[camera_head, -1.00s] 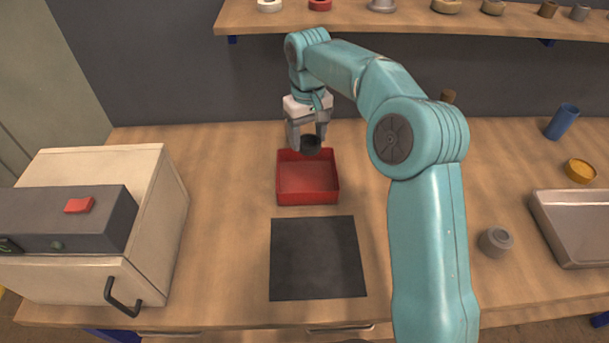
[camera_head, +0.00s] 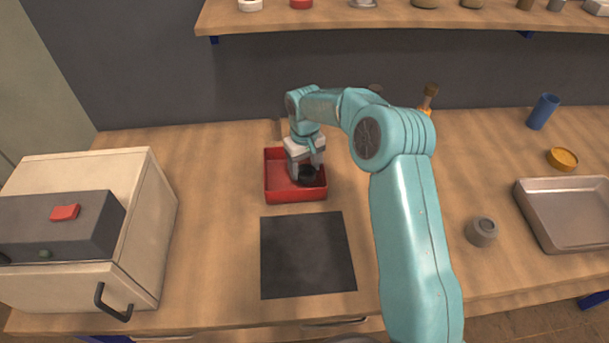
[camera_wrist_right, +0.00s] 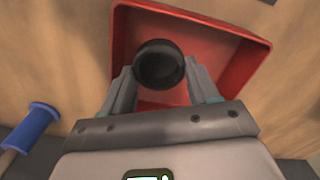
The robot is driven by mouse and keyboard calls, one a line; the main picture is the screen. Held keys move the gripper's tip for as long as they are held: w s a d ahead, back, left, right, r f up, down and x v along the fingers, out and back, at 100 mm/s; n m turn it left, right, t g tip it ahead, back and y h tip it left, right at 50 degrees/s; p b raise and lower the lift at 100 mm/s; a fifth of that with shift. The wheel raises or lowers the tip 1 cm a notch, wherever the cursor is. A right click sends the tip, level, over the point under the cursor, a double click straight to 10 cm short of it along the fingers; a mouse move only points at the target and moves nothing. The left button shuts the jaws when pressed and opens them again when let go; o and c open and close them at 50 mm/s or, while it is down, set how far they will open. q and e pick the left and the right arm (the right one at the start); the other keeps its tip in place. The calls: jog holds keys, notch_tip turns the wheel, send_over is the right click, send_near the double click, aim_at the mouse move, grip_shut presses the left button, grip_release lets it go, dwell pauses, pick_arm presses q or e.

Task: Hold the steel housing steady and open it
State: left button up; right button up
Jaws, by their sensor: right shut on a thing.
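My right gripper (camera_head: 306,172) is shut on a black round piece (camera_head: 308,174), down inside the red tray (camera_head: 295,196). In the right wrist view the black piece (camera_wrist_right: 159,64) sits between the two fingertips, with the red tray floor (camera_wrist_right: 165,103) behind it. I cannot tell whether the piece touches the tray. A grey round piece with a hollow top (camera_head: 481,231), which may be the steel housing, stands on the bench at the right, away from the gripper. My left gripper is not in view.
A black mat (camera_head: 307,255) lies bare in front of the tray. A metal tray (camera_head: 568,215), an amber dish (camera_head: 562,158) and a blue cylinder (camera_head: 543,111) are at the right. A cream box with a handle (camera_head: 90,230) stands left. A shelf (camera_head: 400,19) runs above the back.

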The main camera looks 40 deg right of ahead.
aim_at(305, 185)
jog(key=shift+f, duration=2.05)
jog(key=shift+f, duration=0.1)
jog(key=shift+f, duration=0.15)
jog(key=o, duration=0.9)
jog(key=shift+r+p, duration=0.3)
jog(key=shift+r, duration=0.15)
jog(key=shift+r+b, duration=0.3)
jog(key=shift+r, duration=0.1)
notch_tip(305, 185, up, 11)
jog(key=shift+r, duration=0.1)
